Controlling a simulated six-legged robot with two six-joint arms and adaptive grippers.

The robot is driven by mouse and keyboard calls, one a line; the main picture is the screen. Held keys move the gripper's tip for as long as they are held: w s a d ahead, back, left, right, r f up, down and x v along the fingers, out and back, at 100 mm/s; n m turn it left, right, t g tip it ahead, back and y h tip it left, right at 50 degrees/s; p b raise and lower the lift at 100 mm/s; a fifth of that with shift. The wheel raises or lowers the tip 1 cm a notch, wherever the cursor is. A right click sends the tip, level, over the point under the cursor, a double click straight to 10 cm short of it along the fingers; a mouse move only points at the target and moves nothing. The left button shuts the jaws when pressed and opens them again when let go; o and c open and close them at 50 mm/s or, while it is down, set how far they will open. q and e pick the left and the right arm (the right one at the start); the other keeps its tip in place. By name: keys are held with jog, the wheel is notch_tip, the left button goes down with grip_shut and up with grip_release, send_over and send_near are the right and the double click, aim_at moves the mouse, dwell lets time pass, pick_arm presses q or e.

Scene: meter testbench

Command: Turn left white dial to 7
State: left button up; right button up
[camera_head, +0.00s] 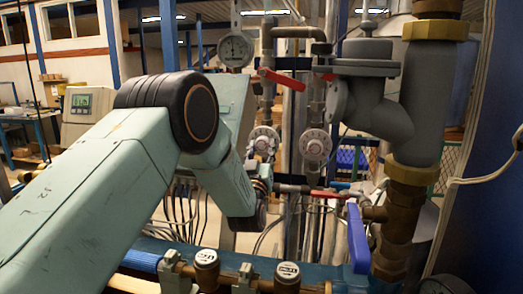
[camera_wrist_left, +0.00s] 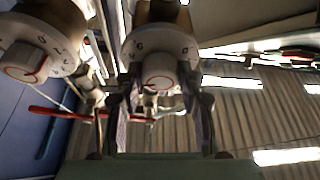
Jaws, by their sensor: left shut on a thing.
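The left white dial (camera_head: 262,143) is on a vertical pipe in the middle of the head view. A second white dial (camera_head: 315,146) is on the pipe to its right. My left gripper (camera_head: 262,165) is at the left dial, mostly hidden behind my arm in the head view. In the left wrist view, the fingers of my left gripper (camera_wrist_left: 161,88) are on either side of the central knob of the left dial (camera_wrist_left: 160,45), shut on it. Red marking shows on the knob, but its setting is not clear. The other dial (camera_wrist_left: 38,48) is at the left there. My right gripper is not in view.
A red-handled valve (camera_head: 283,80) is above the dials. A blue lever (camera_head: 357,238) hangs at the lower right beside brass fittings. A round gauge (camera_head: 236,50) is at the upper left of the pipes. Capped brass meters (camera_head: 206,265) stand along the bottom.

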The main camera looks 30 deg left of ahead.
pick_arm(q)
jog(key=shift+m+h+b, duration=0.3)
jog(key=shift+m+h, duration=0.1)
jog(key=shift+m, duration=0.4)
jog(key=o, duration=0.8)
jog(key=shift+c, duration=0.2)
jog(key=o, duration=0.4)
jog(key=shift+s+r, duration=0.15)
jog(key=shift+f, duration=0.2)
jog(key=v, duration=1.1)
jog(key=shift+s+d+f, duration=0.1)
jog(key=shift+s+f, duration=0.05)
jog(key=shift+s, duration=0.25)
